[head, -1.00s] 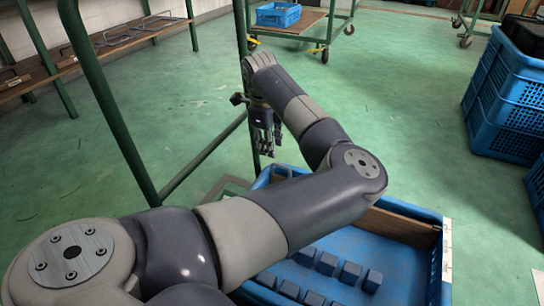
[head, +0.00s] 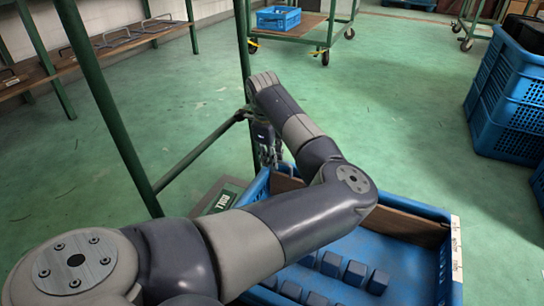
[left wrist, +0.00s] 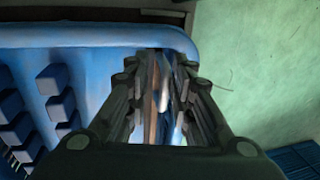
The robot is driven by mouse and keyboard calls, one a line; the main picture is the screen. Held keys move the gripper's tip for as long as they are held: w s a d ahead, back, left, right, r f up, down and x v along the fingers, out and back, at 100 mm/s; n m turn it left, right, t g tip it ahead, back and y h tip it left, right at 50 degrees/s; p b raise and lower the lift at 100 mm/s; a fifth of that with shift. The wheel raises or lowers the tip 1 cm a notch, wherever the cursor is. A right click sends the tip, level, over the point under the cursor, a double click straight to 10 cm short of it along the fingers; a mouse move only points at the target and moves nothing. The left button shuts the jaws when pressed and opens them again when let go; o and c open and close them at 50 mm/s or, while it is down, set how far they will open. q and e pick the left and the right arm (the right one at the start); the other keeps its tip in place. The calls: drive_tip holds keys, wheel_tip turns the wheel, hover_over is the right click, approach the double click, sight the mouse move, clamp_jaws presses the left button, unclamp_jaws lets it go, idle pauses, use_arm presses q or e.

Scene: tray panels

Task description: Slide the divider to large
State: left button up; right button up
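A blue tray (head: 440,275) lies below my left arm, which hides much of its middle. A brown board (head: 405,221), which looks like the divider, stands across its far part, partly behind the arm. My left gripper (head: 270,160) points down by the tray's far left corner, near the brown board's left end. In the left wrist view its fingers (left wrist: 160,100) are apart, with thin brown, pale and blue strips showing between them. Whether they touch these strips is unclear. Several dark blue blocks (head: 355,273) sit in the tray. My right gripper is out of view.
A green post (head: 242,60) and rail stand close behind and left of the gripper. A small sign (head: 222,198) is left of the tray. Blue crates (head: 510,95) are stacked at right. A cart with a blue bin (head: 278,18) stands at the back.

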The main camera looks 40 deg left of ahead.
use_arm(q)
clamp_jaws()
drive_tip(key=shift+w+a+p, duration=0.15)
drive_tip(key=shift+w+p, duration=0.25)
drive_tip(key=shift+w, duration=0.1)
drive_tip(key=o, duration=0.5)
unclamp_jaws()
wheel_tip(320, 180, up, 12)
drive_tip(key=s, duration=0.2)
drive_tip(key=shift+s+d, duration=0.15)
drive_tip(key=shift+d, duration=0.2)
drive_tip(key=shift+f, duration=0.15)
